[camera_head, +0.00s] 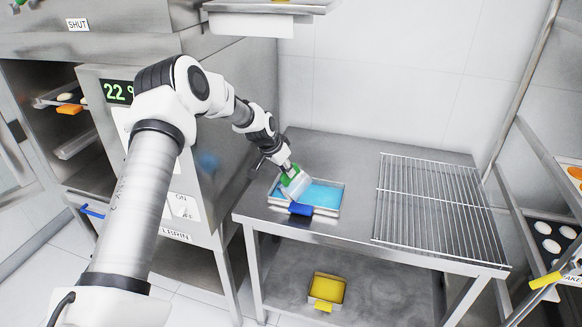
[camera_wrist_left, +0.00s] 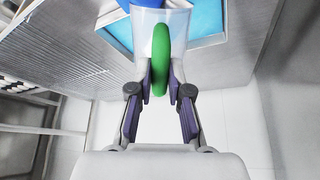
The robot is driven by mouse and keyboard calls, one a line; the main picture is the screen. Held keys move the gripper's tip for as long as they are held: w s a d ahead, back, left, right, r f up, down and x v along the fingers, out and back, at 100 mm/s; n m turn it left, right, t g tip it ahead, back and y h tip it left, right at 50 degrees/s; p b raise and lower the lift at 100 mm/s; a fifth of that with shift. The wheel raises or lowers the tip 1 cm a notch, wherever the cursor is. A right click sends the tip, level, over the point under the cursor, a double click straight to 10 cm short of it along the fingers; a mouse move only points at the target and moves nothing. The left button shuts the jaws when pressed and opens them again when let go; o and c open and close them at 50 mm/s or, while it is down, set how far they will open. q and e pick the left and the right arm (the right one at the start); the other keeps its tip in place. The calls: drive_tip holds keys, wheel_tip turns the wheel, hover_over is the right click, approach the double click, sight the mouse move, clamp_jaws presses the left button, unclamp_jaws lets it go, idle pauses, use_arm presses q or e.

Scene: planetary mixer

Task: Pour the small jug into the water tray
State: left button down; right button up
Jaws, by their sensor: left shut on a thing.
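The small jug (camera_head: 297,184) is pale and translucent with a green handle (camera_wrist_left: 160,56). My left gripper (camera_head: 287,169) is shut on the green handle; the wrist view shows a finger on each side of it (camera_wrist_left: 160,80). The jug is tilted over the left part of the water tray (camera_head: 325,196), a metal tray with blue water in it. The tray also shows at the top of the wrist view (camera_wrist_left: 118,40). I cannot tell whether liquid is running from the jug. My right gripper is not in view.
The tray stands on a steel table (camera_head: 352,160) with a blue tab (camera_head: 300,209) at its front. A wire rack (camera_head: 432,205) lies to the right. A yellow container (camera_head: 327,290) sits on the lower shelf. A cabinet showing 22 % (camera_head: 118,91) stands left; a rack (camera_head: 545,215) stands right.

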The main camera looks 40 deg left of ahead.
sight(282, 179)
use_arm(q)
drive_tip(key=shift+r, duration=0.1)
drive_tip(key=shift+f, duration=0.2)
drive_tip(key=s+f+t+b, duration=0.1)
drive_tip(key=b, duration=0.2)
drive_tip(key=s+f+t+b, duration=0.1)
drive_tip(key=t+b, duration=0.1)
drive_tip(key=b, duration=0.1)
drive_tip(key=shift+s+b, duration=0.25)
drive_tip(key=shift+b, duration=0.05)
drive_tip(key=shift+s+a+r+t, duration=0.15)
drive_tip(key=shift+s+r+t, duration=0.1)
drive_tip(key=shift+r+t, duration=0.25)
drive_tip(key=f+t+b, duration=0.1)
drive_tip(key=b, duration=0.2)
drive_tip(key=s+f+t+b, duration=0.1)
drive_tip(key=b, duration=0.3)
drive_tip(key=f+t+b, duration=0.1)
drive_tip(key=b, duration=0.2)
drive_tip(key=shift+s+f+t+h+b, duration=0.25)
drive_tip(key=shift+f+t+h+b, duration=0.1)
drive_tip(key=shift+f+t+h, duration=0.05)
drive_tip(key=shift+r, duration=0.4)
